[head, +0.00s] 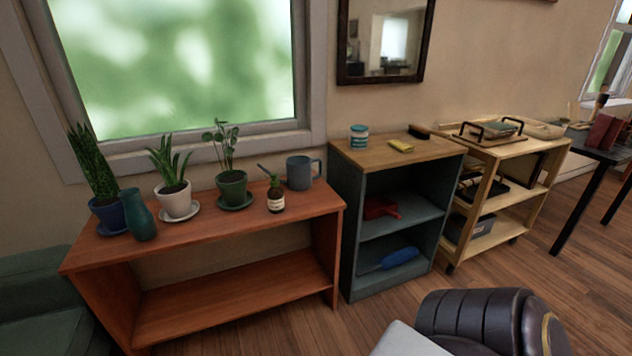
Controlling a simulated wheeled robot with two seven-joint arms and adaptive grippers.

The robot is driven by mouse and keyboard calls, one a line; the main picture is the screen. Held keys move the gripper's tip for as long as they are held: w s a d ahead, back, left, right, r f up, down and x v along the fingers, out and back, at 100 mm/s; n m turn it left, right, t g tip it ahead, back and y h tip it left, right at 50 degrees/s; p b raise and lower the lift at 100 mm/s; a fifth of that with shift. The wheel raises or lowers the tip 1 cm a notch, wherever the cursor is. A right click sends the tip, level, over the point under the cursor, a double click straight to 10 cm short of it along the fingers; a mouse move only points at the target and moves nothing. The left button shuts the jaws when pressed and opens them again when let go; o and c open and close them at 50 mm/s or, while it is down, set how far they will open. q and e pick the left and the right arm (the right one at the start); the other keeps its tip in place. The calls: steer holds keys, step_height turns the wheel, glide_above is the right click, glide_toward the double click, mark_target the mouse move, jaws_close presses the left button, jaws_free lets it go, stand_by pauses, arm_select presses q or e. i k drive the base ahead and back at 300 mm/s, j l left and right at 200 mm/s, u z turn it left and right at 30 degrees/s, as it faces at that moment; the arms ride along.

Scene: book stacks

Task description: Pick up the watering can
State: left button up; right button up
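The watering can (300,172) is a grey-blue can with a looped handle on its right side. It stands upright near the right end of the reddish-brown wooden bench (200,243), close to the wall. Neither gripper shows in the head view, and nothing touches the can.
Potted plants (176,195) and a teal vase (138,215) stand left of the can. A blue-grey shelf (343,240) adjoins the bench on the right, then a wooden cart (480,215). Wooden floor (370,318) lies in front. A green seat (38,305) is at left.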

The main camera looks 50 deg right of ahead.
mark_target(299, 172)
steer(key=l+z, duration=0.1)
steer(key=z, duration=0.35)
steer(key=l+z, duration=0.1)
steer(key=z, duration=0.35)
steer(key=l+z, duration=0.1)
steer(key=z, duration=0.35)
